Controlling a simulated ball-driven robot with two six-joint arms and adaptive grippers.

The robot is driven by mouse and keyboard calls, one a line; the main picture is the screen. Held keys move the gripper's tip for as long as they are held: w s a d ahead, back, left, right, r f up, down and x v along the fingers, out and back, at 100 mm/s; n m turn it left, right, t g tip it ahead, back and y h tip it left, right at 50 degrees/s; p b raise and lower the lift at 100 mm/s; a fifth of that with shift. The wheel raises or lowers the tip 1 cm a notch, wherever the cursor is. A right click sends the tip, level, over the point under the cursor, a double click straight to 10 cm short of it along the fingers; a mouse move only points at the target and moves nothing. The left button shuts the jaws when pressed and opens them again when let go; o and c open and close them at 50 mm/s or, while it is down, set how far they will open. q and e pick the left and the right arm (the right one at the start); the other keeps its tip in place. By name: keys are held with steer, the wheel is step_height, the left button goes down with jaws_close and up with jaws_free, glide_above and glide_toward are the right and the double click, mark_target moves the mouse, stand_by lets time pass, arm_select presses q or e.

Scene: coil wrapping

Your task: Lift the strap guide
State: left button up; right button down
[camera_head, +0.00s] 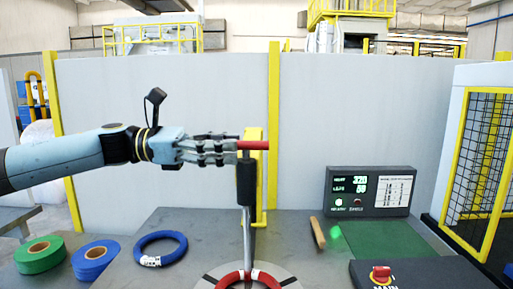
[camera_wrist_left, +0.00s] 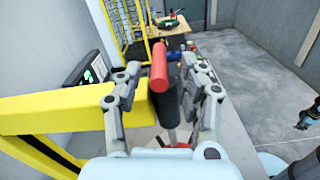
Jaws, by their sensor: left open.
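The strap guide appears to be the upright piece with a red crosswise handle (camera_head: 254,145), a black sleeve (camera_head: 246,185) and a thin silver rod below. My left gripper (camera_head: 228,151) is open at the handle's height, its fingers reaching in from the left. In the left wrist view the red handle (camera_wrist_left: 158,66) and black sleeve (camera_wrist_left: 167,104) lie between the two spread fingers. Contact cannot be told. A red coil with white bands (camera_head: 232,278) lies on a round plate at the rod's foot.
A yellow post (camera_head: 260,180) stands close behind the guide; its arm shows in the left wrist view (camera_wrist_left: 50,112). A blue coil (camera_head: 160,248), blue roll (camera_head: 95,259) and green roll (camera_head: 40,255) lie left. A display box (camera_head: 369,191) and stop-button box (camera_head: 415,273) are right.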

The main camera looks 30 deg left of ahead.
mark_target(256, 146)
arm_select(q)
steer(key=p+x, duration=0.1)
steer(key=x, duration=0.4)
steer(key=shift+r, duration=0.15)
steer(key=shift+w+d+p, duration=0.15)
steer(key=shift+p, duration=0.15)
steer(key=shift+w+d, duration=0.1)
steer(key=shift+c, duration=0.4)
steer(key=c, duration=0.7)
jaws_close()
arm_select(e)
steer(key=shift+w+r, duration=0.85)
steer(key=shift+w, duration=0.3)
steer(key=shift+w, duration=0.1)
